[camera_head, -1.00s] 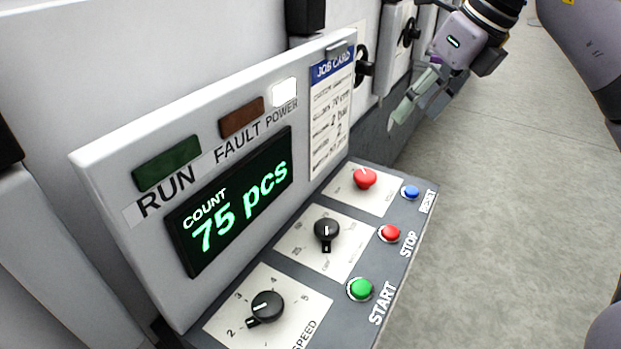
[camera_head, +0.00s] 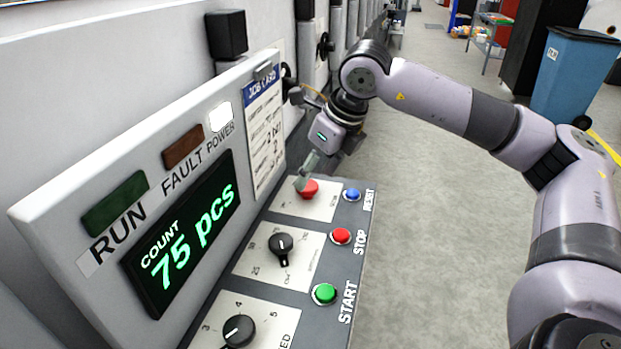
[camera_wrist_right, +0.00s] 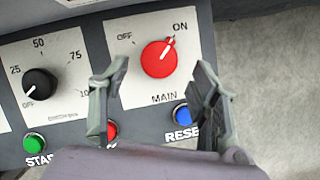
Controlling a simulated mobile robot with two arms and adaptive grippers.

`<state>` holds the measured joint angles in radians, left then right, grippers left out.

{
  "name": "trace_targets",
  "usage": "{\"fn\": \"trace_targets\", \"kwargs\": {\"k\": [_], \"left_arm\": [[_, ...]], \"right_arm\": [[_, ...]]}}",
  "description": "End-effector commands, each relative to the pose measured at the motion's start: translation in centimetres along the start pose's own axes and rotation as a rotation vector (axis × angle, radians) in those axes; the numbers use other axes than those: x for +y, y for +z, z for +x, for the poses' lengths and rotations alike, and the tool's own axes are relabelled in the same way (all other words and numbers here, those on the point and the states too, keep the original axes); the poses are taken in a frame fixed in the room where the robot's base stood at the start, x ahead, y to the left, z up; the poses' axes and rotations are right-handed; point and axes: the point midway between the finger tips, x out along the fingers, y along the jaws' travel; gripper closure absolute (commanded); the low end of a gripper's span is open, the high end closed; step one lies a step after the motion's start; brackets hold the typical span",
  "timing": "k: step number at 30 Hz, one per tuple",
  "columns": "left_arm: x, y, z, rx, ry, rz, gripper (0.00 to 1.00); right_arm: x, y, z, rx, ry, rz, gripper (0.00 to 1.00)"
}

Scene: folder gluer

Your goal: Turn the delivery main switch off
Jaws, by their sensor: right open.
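The delivery main switch is a round red knob (camera_head: 309,190) at the far end of the sloped control panel, partly covered by a finger in the head view. In the right wrist view the red knob (camera_wrist_right: 159,59) shows clearly, its white pointer line turned to the upper right towards ON, with OFF at the upper left. My right gripper (camera_head: 306,172) is open just over the knob. In the right wrist view its fingers (camera_wrist_right: 158,72) stand one on either side of the knob, apart from it as seen. My left gripper is not in view.
Beside the switch are a blue RESET button (camera_head: 352,195), a red STOP button (camera_head: 341,236) and a green START button (camera_head: 324,293). Black dials (camera_head: 281,244) sit nearer. The upright display (camera_head: 180,235) reads 75 pcs and borders the panel's left. Open floor lies right.

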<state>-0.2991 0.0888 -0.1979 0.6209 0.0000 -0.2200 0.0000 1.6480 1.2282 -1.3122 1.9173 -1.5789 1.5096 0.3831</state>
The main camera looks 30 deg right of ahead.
Motion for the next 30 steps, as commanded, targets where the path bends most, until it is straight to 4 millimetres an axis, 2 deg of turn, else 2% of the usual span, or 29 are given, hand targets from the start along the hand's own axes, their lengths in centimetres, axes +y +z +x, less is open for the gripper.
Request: {"fn": "trace_targets", "kwargs": {"k": [6,17,30], "left_arm": [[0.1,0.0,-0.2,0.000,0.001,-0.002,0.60],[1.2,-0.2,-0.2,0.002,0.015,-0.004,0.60],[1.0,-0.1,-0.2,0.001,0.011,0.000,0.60]], "right_arm": [[0.1,0.0,2.5,0.000,0.001,-0.001,0.44],[0.0,0.0,3.1,-0.001,0.001,-0.001,0.44],[0.0,0.0,3.1,-0.001,0.001,-0.001,0.72]]}}
